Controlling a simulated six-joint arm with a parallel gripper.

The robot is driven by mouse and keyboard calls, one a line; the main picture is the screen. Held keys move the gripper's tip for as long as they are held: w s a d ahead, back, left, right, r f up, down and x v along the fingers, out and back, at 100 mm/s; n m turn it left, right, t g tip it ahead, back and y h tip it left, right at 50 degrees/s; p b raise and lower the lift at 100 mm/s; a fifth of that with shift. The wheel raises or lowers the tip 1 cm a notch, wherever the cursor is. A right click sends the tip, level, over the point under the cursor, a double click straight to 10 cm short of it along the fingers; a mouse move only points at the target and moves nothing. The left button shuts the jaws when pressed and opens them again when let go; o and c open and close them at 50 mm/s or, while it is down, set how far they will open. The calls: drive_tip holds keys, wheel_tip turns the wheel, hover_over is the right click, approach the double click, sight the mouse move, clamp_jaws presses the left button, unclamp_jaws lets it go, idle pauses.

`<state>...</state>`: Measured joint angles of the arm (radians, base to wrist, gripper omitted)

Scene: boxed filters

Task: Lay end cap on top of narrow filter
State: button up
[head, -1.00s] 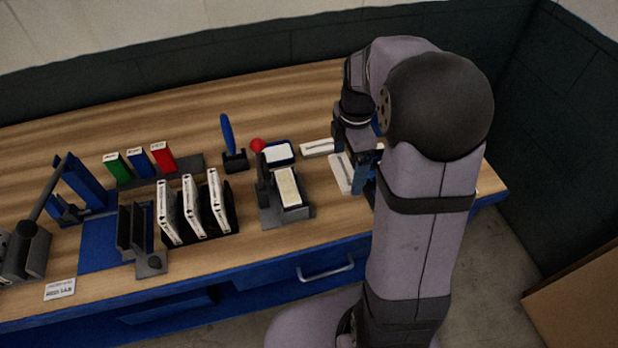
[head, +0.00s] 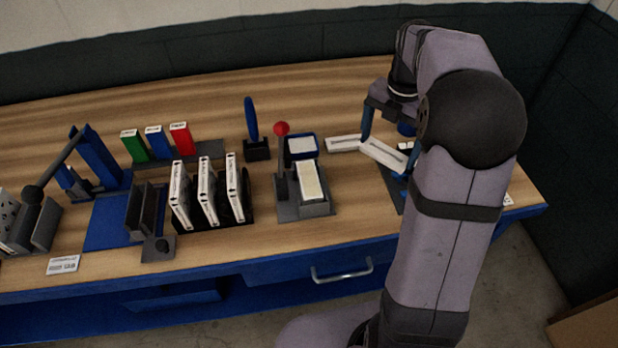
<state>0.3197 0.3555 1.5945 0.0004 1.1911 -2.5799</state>
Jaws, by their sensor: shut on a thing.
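My gripper (head: 389,143) is at the right of the bench, pointing down, with blue fingers. It is shut on a long white end cap (head: 380,153) with a dark slot along it. The cap lies slanted between the fingers, and its right end is partly hidden by my arm. It seems to be just above the bench; the exact gap cannot be told. A narrow cream-topped filter (head: 311,182) sits in a grey fixture (head: 291,212) to the left of my gripper. Which filter the task means by narrow is not certain from this view.
A second white slotted piece (head: 343,143) lies left of the held cap. A lever with a red ball (head: 281,128) stands beside the fixture. A blue-rimmed tray (head: 301,146) is behind it. Several white boxed filters (head: 207,192) stand in a rack further left.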

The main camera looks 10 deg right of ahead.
drive_tip(key=shift+n, duration=0.6)
drive_tip(key=p, duration=0.5)
hover_over(311, 177)
drive_tip(key=shift+f+p, duration=0.6)
drive_tip(key=shift+f, duration=1.2)
drive_tip(key=shift+f, duration=0.2)
drive_tip(key=o, duration=0.9)
drive_tip(key=shift+r, duration=0.1)
